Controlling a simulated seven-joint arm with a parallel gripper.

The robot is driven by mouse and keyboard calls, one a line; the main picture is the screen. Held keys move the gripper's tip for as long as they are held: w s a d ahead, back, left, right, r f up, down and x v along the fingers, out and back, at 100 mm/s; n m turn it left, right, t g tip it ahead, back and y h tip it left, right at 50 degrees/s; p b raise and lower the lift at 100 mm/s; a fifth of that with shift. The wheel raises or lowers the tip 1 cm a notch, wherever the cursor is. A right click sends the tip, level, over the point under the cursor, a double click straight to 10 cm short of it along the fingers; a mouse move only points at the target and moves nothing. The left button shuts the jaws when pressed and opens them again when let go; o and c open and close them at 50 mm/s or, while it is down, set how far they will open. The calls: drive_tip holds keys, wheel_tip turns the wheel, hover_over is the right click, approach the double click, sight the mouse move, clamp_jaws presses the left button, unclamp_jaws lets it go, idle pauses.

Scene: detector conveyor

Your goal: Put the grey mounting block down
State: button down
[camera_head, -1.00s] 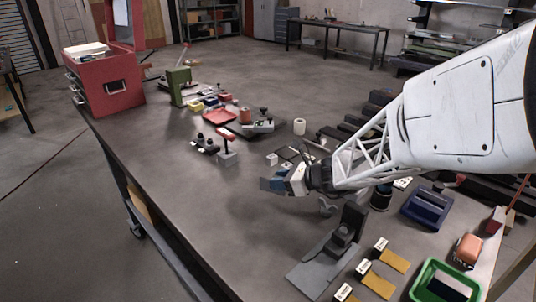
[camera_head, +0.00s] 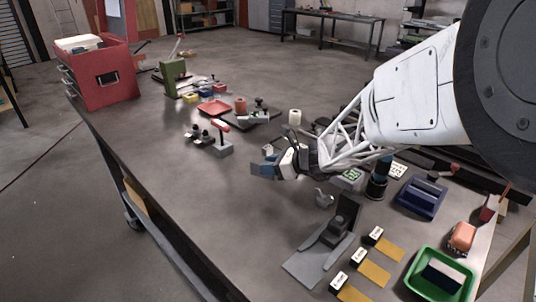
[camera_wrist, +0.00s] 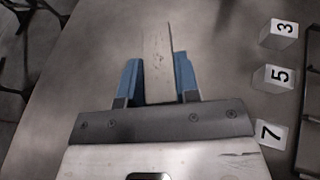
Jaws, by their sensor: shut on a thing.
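My gripper (camera_wrist: 158,80) has blue fingers and is shut on the grey mounting block (camera_wrist: 157,52), a pale, narrow block that sticks out past the fingertips in the wrist view. In the head view my gripper (camera_head: 264,162) is over the middle of the grey table, pointing left. The block cannot be made out clearly there. I cannot tell how far the block is above the table, or whether it touches it.
Number blocks 3 (camera_wrist: 283,33), 5 (camera_wrist: 273,78) and 7 (camera_wrist: 271,134) stand to the right in the wrist view. A grey stepped fixture (camera_head: 306,262) lies in front of the gripper, with a green tray (camera_head: 412,282) at right. Bare table (camera_head: 190,190) lies left.

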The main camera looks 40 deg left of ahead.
drive_tip(key=w+a, duration=0.2)
drive_tip(key=a, duration=0.1)
drive_tip(key=w+a, duration=0.2)
drive_tip(key=a, duration=0.1)
drive_tip(key=w+a+f, duration=0.1)
drive_tip(key=w+a, duration=0.1)
drive_tip(key=a, duration=0.1)
drive_tip(key=shift+w+a, duration=0.25)
drive_tip(key=shift+a, duration=0.1)
drive_tip(key=shift+f, duration=0.1)
drive_tip(key=shift+f, duration=1.7)
drive_tip(key=shift+f, duration=0.1)
drive_tip(key=c, duration=0.8)
unclamp_jaws()
drive_tip(key=shift+c, duration=0.2)
drive_tip(key=v, duration=1.2)
